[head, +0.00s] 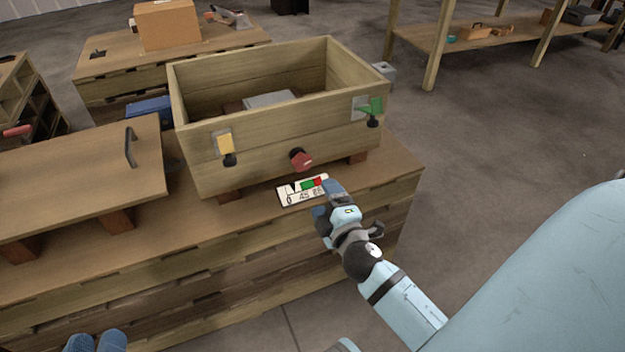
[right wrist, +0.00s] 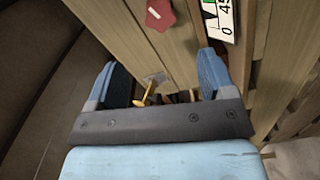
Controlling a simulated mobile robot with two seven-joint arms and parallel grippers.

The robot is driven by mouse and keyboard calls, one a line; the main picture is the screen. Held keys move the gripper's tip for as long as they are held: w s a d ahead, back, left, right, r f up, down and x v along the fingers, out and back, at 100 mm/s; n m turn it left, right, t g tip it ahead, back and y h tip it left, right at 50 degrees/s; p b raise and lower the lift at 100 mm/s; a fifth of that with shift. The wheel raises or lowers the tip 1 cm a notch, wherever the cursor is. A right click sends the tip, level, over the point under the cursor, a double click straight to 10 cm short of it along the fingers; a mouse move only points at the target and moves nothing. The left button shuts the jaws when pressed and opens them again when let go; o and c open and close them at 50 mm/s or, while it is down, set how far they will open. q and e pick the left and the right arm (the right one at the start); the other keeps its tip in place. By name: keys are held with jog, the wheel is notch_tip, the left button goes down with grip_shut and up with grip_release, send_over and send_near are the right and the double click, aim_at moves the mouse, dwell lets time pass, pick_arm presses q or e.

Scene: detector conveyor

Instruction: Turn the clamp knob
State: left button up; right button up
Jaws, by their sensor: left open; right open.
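The red knob (head: 301,158) sits low on the front wall of an open wooden box (head: 250,150). It also shows at the top of the right wrist view (right wrist: 159,14), with a pale mark on it. Just below it lies a white scale plate (head: 290,198) with green and red fields and numbers; part of it shows in the wrist view (right wrist: 228,25). My right gripper (head: 328,202) is open and empty, below and right of the knob, apart from it. My left gripper (head: 95,342) is open at the bottom left edge, only its fingertips showing.
A yellow latch (head: 225,144) and a green latch (head: 371,106) are on the box front. A wooden lid with a dark handle (head: 130,147) lies left on the bench (head: 398,165). A grey object (head: 270,99) is inside the box. Open floor lies to the right.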

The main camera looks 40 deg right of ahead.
aim_at(304, 166)
jog(key=w+d+n+p, duration=0.1)
jog(key=w+n+p, duration=0.1)
jog(key=w+n, duration=0.2)
jog(key=w+d+n+p, duration=0.1)
jog(key=w+n, duration=0.3)
jog(key=n, duration=0.6)
jog(key=w+d+n+p, duration=0.1)
jog(key=w+n+p, duration=0.2)
jog(key=n, duration=0.4)
jog(key=shift+w+f, duration=0.15)
jog(key=shift+w, duration=0.55)
jog(key=shift+w+d, duration=0.1)
jog(key=shift+w, duration=0.4)
pick_arm(q)
jog(key=r, duration=0.1)
jog(key=a+r, duration=0.1)
jog(key=r+t+y, duration=0.1)
jog(key=shift+s+a+r+n, duration=0.1)
jog(key=shift+a+r+n, duration=0.1)
jog(key=shift+a+n, duration=0.15)
pick_arm(e)
jog(key=c, duration=0.9)
